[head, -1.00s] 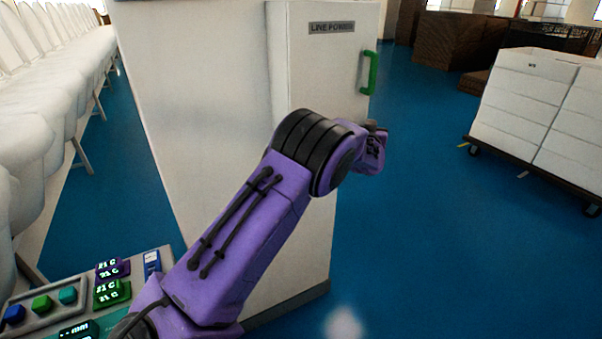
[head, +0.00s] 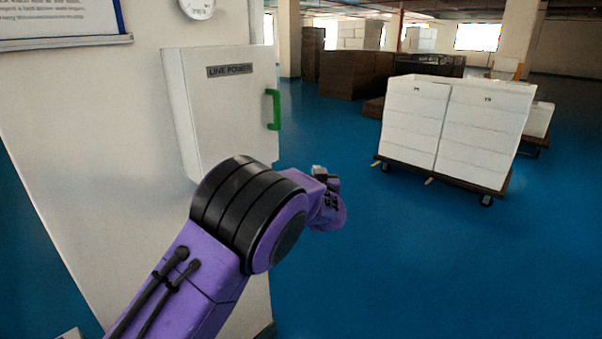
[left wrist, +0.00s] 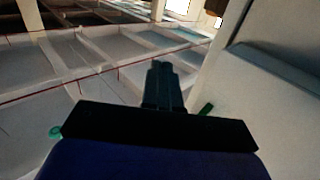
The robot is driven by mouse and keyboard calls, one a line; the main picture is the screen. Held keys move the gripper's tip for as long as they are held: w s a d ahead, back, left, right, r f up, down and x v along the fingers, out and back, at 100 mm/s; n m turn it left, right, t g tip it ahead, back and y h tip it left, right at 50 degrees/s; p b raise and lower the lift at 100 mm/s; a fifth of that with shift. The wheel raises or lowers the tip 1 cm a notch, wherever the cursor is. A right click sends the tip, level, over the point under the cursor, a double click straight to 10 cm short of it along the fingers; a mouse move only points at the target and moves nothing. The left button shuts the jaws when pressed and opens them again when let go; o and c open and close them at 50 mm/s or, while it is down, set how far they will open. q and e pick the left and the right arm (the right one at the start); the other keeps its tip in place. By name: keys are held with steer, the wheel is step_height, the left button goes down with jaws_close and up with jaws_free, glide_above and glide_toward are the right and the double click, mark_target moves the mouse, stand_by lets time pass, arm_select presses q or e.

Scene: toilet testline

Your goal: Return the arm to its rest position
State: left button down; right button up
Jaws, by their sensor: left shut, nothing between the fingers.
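My left arm, purple with black joint rings, comes in from the lower left in the head view. Its wrist end is in front of and below the right edge of the white LINE POWER box (head: 225,115). In the left wrist view my left gripper (left wrist: 161,72) is shut, its dark fingers together with nothing between them. The box's door is closed, with a green handle (head: 273,110) on its right side. The wrist end looks apart from the handle. My right gripper is in no view.
The box is on a pale wall or column (head: 85,150) at left, with a notice board (head: 65,20) and a round gauge (head: 198,8). A cart of white boxes (head: 455,125) stands at right. Brown stacks (head: 350,75) are behind. Blue floor (head: 400,270) is clear at lower right.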

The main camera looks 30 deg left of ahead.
arm_select(q)
steer(key=s+f+g+h, duration=0.2)
steer(key=s+f, duration=0.8)
steer(key=f, duration=0.5)
steer(key=s+f+g+h, duration=0.2)
steer(key=s+f+g, duration=0.1)
steer(key=s+f, duration=0.95)
steer(key=s+d+f+g, duration=0.1)
steer(key=s+f+g, duration=0.1)
steer(key=s+f, duration=0.3)
steer(key=s+d+f+g+h, duration=0.1)
steer(key=s+f, duration=0.4)
steer(key=s, duration=0.9)
steer(key=s+d+f+g+h, duration=0.1)
steer(key=s+f+g, duration=0.3)
steer(key=s, duration=0.5)
steer(key=shift+s+d+f, duration=0.15)
steer(key=shift+s+f, duration=0.2)
steer(key=shift+f, duration=0.25)
